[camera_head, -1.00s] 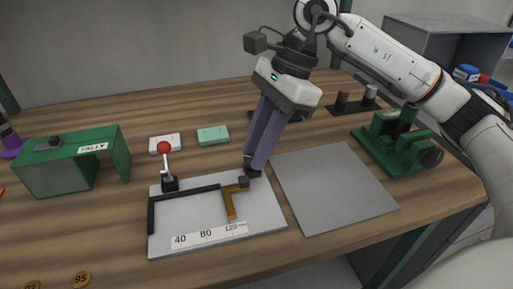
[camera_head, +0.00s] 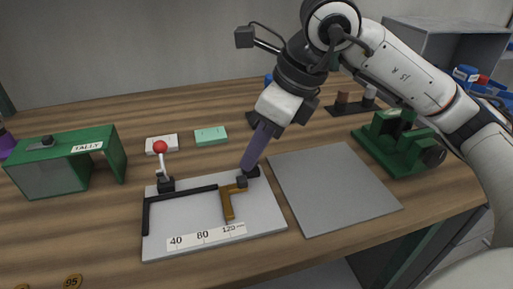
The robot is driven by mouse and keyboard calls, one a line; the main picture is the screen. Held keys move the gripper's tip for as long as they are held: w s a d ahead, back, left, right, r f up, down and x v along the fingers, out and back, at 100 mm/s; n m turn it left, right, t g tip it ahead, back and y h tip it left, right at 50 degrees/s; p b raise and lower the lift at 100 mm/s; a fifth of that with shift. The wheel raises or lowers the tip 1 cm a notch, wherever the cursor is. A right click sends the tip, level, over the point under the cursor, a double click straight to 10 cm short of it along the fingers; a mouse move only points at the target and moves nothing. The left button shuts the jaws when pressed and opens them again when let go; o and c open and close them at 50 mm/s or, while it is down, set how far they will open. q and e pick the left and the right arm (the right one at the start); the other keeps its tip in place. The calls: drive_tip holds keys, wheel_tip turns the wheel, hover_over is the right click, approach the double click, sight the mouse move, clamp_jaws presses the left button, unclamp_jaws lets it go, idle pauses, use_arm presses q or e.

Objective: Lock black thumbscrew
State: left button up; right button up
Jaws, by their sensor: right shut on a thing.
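The fixture is a light grey plate (camera_head: 190,226) with a black rail (camera_head: 185,194), a scale strip marked 40, 80 and 120 mm, and a gold L-shaped stop (camera_head: 227,205). The black thumbscrew (camera_head: 241,181) sits at the right end of the gold stop. My right gripper (camera_head: 252,171) reaches down from the upper right and is shut at the thumbscrew, its purple fingers seen nearly edge-on. The dark fingertips partly hide the grip, and how far the screw is turned cannot be told. My left gripper is out of view.
A red-knobbed lever (camera_head: 161,150) stands at the plate's back left. A green TALLY box (camera_head: 105,150) is at left. White (camera_head: 162,143) and mint (camera_head: 211,136) blocks lie behind. A bare grey plate (camera_head: 335,190) and a green clamp device (camera_head: 400,145) are at right.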

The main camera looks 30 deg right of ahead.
drive_tip(key=shift+m, duration=0.5)
drive_tip(key=shift+h, duration=0.3)
drive_tip(key=o, duration=1.1)
drive_tip(key=shift+c, duration=0.2)
drive_tip(key=shift+a, duration=0.1)
drive_tip(key=shift+s, duration=0.1)
